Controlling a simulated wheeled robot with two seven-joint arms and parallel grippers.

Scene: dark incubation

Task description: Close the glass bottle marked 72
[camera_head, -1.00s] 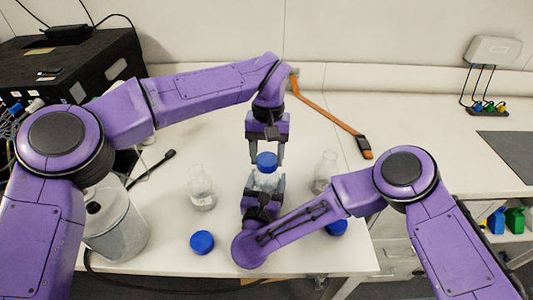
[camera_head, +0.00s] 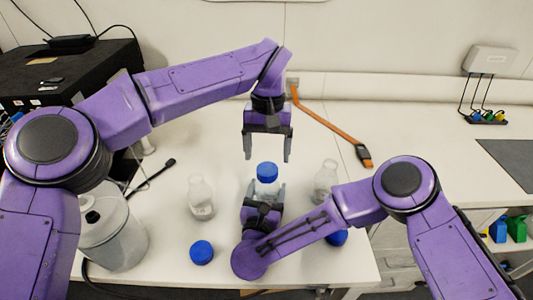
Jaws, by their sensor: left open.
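A clear glass bottle (camera_head: 266,187) with a blue cap (camera_head: 267,171) on its mouth stands in the middle of the table. I cannot read any number on it, nor tell how tight the cap is. My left gripper (camera_head: 267,157) is open and empty, above and just behind the capped bottle, clear of the cap. My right gripper (camera_head: 264,192) is at the bottle from the front, with a finger on each side of it. Its contact with the glass is partly hidden by the gripper's own body.
Two uncapped glass bottles stand at the left (camera_head: 201,198) and right (camera_head: 325,180). A blue cap (camera_head: 201,252) lies front left, and another (camera_head: 337,238) lies partly behind my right arm. An orange strap (camera_head: 325,122) lies at the back.

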